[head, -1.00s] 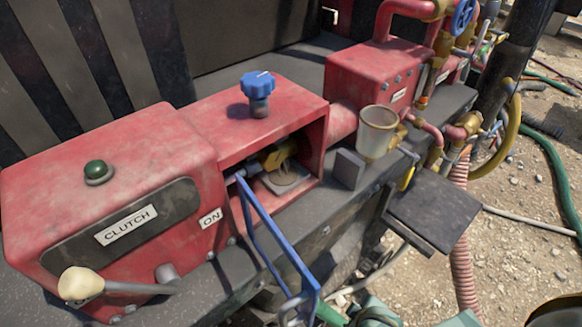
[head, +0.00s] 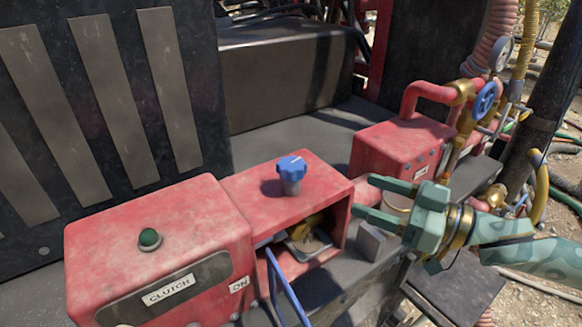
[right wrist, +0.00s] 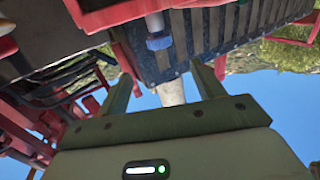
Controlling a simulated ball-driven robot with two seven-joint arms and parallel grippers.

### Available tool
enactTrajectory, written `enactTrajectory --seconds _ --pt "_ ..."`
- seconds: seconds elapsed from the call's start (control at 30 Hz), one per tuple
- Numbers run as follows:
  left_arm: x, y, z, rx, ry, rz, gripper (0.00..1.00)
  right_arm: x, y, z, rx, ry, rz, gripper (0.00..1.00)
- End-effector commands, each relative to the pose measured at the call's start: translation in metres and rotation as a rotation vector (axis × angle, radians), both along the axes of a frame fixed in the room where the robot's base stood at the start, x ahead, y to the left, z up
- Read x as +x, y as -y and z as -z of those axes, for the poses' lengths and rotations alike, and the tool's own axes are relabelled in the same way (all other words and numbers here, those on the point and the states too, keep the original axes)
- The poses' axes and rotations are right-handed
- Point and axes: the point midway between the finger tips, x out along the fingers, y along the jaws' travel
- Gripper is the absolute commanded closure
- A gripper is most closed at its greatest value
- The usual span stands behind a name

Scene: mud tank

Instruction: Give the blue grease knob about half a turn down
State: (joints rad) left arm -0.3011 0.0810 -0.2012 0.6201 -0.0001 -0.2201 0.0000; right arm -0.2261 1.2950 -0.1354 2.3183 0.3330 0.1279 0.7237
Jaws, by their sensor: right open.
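The blue grease knob (head: 291,168) stands upright on a short grey stem on top of the red housing. A white mark shows on its top. In the right wrist view the blue knob (right wrist: 159,41) appears upside down, beyond the fingertips and roughly between them. My right gripper (head: 362,198) is open and empty, to the right of the knob and apart from it, with its fingers pointing left. In the right wrist view the two fingers of this gripper (right wrist: 165,85) are spread with nothing held between them. My left gripper is not in view.
A red box with a CLUTCH label (head: 170,290) and green button (head: 149,239) stands left of the knob. A blue lever (head: 288,295) rises in front of the housing. Red pipes (head: 425,95) and a blue valve wheel (head: 485,99) are at the right.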

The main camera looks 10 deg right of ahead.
Motion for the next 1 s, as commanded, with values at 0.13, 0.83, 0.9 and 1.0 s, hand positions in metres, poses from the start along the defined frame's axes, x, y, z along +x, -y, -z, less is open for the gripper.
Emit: enactTrajectory --seconds 0.13,0.83,0.9,1.0 --pt "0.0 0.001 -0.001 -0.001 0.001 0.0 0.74 0.007 -0.006 -0.001 0.002 0.005 0.003 0.33" --pt "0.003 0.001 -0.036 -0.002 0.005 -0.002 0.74 0.088 -0.095 -0.003 -0.002 0.005 0.001 0.33" --pt "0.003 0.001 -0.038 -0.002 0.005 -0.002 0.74 0.095 -0.104 -0.002 -0.003 0.004 0.0 0.33" --pt "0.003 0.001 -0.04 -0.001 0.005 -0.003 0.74 0.104 -0.113 -0.001 -0.003 0.003 0.001 0.33"
